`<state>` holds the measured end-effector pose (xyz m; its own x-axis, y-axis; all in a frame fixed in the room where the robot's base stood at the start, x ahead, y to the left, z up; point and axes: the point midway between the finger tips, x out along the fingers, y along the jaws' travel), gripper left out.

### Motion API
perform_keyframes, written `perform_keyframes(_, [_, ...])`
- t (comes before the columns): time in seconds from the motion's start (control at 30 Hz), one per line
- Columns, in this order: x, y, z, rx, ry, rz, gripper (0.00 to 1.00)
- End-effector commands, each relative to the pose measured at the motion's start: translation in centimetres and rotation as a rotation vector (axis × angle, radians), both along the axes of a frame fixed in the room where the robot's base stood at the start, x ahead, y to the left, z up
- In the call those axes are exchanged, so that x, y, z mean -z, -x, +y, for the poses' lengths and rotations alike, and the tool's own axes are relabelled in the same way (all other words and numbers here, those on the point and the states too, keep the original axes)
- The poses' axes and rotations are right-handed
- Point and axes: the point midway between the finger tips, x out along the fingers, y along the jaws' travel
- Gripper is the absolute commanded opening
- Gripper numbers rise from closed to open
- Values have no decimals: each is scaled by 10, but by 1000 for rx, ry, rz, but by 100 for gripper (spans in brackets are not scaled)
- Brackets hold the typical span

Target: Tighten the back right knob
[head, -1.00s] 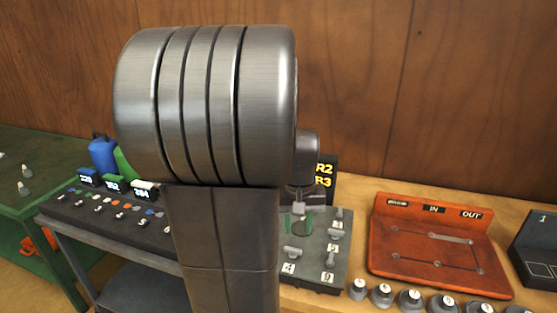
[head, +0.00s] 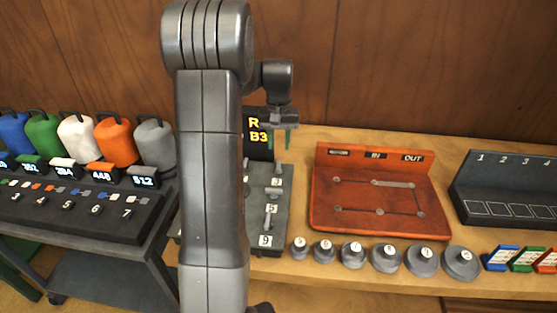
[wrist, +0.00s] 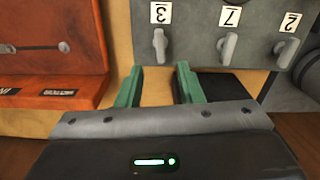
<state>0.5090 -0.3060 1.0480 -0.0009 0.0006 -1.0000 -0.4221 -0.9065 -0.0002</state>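My gripper (head: 280,139) hangs over the back edge of a dark grey knob panel (head: 283,222). It also shows in the wrist view (wrist: 158,76), where its two green fingers are apart with nothing between them. The wrist view is turned round, with the panel's back edge nearest the fingers. The grey knob labelled 3 (wrist: 159,44) is at the panel's back right corner, just beyond the fingertips and in line with the gap. Knobs 7 (wrist: 228,46) and 2 (wrist: 288,54) are beside it. In the head view my arm hides the panel's left part.
A red board (head: 380,222) with IN and OUT labels stands right of the panel. Several grey round weights (head: 387,258) line the table's front. A black display (head: 257,134) stands behind the panel, partly hidden. A cart with coloured bags (head: 115,140) is at left.

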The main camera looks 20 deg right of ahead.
Motion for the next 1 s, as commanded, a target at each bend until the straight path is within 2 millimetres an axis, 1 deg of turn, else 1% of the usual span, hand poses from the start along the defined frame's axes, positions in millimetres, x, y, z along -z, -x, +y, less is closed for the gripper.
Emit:
perform_keyframes(0.03, [11, 0, 0, 0, -2, 5, 34])
perform_keyframes(0.2, [45, 1, 1, -1, -2, 4, 34])
perform_keyframes(0.3, [60, 0, 0, -1, -1, 2, 34])
perform_keyframes(0.4, [70, 0, 0, -1, 0, 1, 34])
perform_keyframes(0.53, [77, 0, 0, -1, 0, 1, 34])
perform_keyframes(0.8, [79, 0, 0, -1, 0, -1, 34])
perform_keyframes(0.83, [79, 0, 0, -1, 0, -1, 30])
perform_keyframes(0.9, [79, 0, 0, -1, 0, -1, 16])
perform_keyframes(0.97, [79, 0, 0, -1, 0, -1, 4])
perform_keyframes(1.0, [79, 0, 0, -1, 0, -1, 0])
